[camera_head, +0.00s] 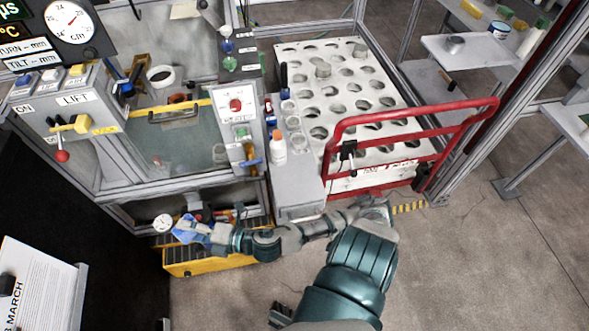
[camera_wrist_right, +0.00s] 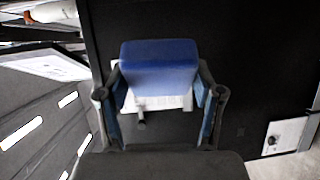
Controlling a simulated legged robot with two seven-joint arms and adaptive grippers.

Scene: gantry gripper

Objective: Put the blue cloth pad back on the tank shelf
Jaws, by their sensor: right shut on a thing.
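My right gripper (camera_head: 193,229) reaches low to the left in the head view, in front of the tank cabinet. It is shut on the blue cloth pad (camera_head: 182,237). In the right wrist view the blue pad (camera_wrist_right: 160,66) sits between the two fingers of my right gripper (camera_wrist_right: 162,88), its broad face toward the camera. The glass-walled tank (camera_head: 180,140) stands above and behind the gripper. I cannot tell for certain which surface is the tank shelf; a narrow grey ledge with bottles (camera_head: 293,175) lies right of the tank. My left gripper is not in view.
A yellow case (camera_head: 205,265) sits low below the gripper. A red-railed cart (camera_head: 425,113) with a holed white top stands right of the ledge. A control panel with lever (camera_head: 75,110) is at upper left. The floor (camera_head: 470,270) at lower right is clear.

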